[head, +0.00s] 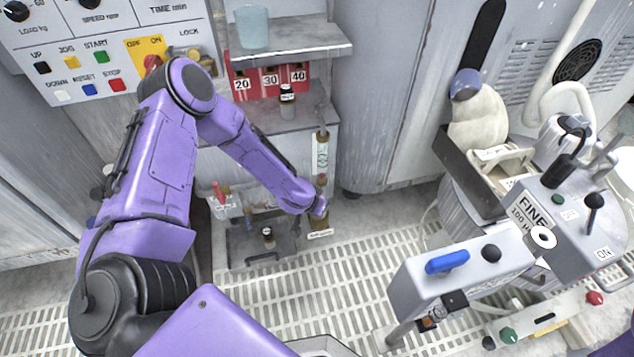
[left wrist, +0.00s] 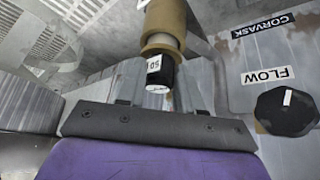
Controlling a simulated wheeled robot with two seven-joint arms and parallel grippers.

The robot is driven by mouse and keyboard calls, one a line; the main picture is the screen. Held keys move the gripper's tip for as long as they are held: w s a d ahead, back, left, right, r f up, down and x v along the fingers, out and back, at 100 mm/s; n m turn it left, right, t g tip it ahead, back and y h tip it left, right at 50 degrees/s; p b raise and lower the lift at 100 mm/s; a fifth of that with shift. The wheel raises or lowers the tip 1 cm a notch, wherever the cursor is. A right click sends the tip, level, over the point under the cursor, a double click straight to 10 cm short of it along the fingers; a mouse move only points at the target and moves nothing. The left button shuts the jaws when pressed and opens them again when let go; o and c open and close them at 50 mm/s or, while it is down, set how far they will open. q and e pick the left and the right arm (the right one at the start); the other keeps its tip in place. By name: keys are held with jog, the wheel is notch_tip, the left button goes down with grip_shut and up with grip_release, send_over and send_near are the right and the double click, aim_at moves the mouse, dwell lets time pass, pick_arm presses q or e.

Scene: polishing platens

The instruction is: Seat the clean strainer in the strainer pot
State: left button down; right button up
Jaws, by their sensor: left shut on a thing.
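My left gripper (head: 318,208) is low in front of the cabinet, at the brass-coloured pot fitting (head: 320,224) below the vertical sight tube. In the left wrist view its fingers (left wrist: 160,88) are shut on the black cap of the strainer (left wrist: 158,74), which has a small white number label. Beyond the cap is the tan, collared cylinder of the fitting (left wrist: 165,20), in line with it. I cannot tell how deep the strainer sits or whether it touches the fitting. My right gripper is out of view.
A black-capped piece (head: 287,100) stands on the shelf before the numbered red panel. Another (head: 267,236) is in the grey tray (head: 240,247) below. A black FLOW knob (left wrist: 287,110) is near the gripper. A polishing machine (head: 465,265) stands right; grated floor (head: 370,265) is clear between.

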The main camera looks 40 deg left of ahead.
pick_arm(q)
jog(key=shift+f+b, duration=0.5)
jog(key=shift+f, duration=0.3)
jog(key=c, duration=0.7)
grip_release()
jog(key=shift+o, duration=0.2)
jog(key=shift+r, duration=0.1)
jog(key=p+v, duration=0.5)
jog(key=v, duration=0.5)
jog(key=shift+s+r, duration=0.1)
